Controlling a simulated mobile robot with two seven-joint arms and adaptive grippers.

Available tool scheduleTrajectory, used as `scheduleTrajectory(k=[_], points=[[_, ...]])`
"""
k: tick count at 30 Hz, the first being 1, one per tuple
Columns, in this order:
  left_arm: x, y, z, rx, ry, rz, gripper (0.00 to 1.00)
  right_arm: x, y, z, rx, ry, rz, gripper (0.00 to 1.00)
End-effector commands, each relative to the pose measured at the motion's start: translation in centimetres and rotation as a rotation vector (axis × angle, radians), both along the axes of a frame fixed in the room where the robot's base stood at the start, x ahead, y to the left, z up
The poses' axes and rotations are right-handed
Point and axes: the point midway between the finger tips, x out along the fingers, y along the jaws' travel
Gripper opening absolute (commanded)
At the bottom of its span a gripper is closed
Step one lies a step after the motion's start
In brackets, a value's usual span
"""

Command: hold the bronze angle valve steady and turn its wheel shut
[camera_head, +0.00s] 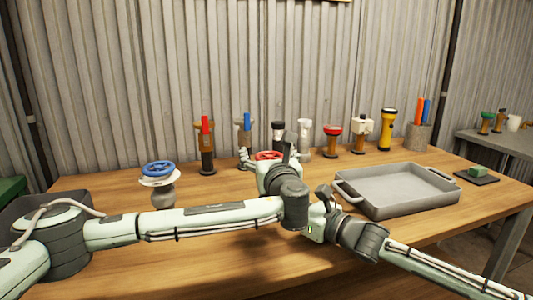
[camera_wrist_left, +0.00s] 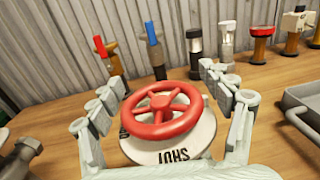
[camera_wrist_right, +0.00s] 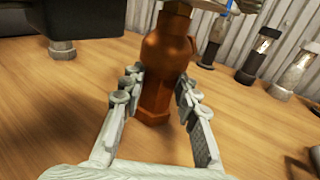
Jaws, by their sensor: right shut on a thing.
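The bronze angle valve's red wheel (camera_head: 268,156) shows at the middle of the table in the head view; my arms hide most of the valve. In the left wrist view, the red wheel (camera_wrist_left: 160,110) lies above a white disc (camera_wrist_left: 175,150) with the word SHUT, upside down. My left gripper (camera_wrist_left: 153,60) is open, a finger on either side of the wheel. In the right wrist view, my right gripper (camera_wrist_right: 160,78) is shut on the upright bronze valve body (camera_wrist_right: 168,55), low down near the table. The top of the valve is cut off there.
A blue-wheeled valve (camera_head: 158,168) stands to the left. A row of fittings, including a red-topped valve (camera_head: 332,130) and a yellow torch (camera_head: 387,128), stands along the back. A grey tray (camera_head: 398,208) lies to the right, with a green block (camera_head: 478,171) beyond it.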

Motion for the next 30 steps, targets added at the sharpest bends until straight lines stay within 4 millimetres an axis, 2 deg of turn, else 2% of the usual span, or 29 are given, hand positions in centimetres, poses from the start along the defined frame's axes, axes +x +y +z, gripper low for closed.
scheduleTrajectory(k=[1, 12, 13, 30], points=[[-0.02, -0.02, 0.00, 0.000, 0.000, 0.000, 0.73, -0.02, 0.03, 0.00, 0.000, 0.000, 0.000, 0.00], [-0.03, -0.01, -0.01, 0.000, 0.000, 0.000, 0.27, -0.02, 0.03, 0.00, 0.001, 0.001, 0.000, 0.00], [-0.03, 0.00, -0.01, 0.000, 0.000, 0.000, 0.25, -0.02, 0.03, 0.00, 0.001, 0.001, 0.000, 0.00], [0.02, 0.01, -0.09, 0.000, 0.002, -0.020, 0.20, 0.01, -0.01, 0.00, 0.001, 0.001, 0.000, 0.00]])
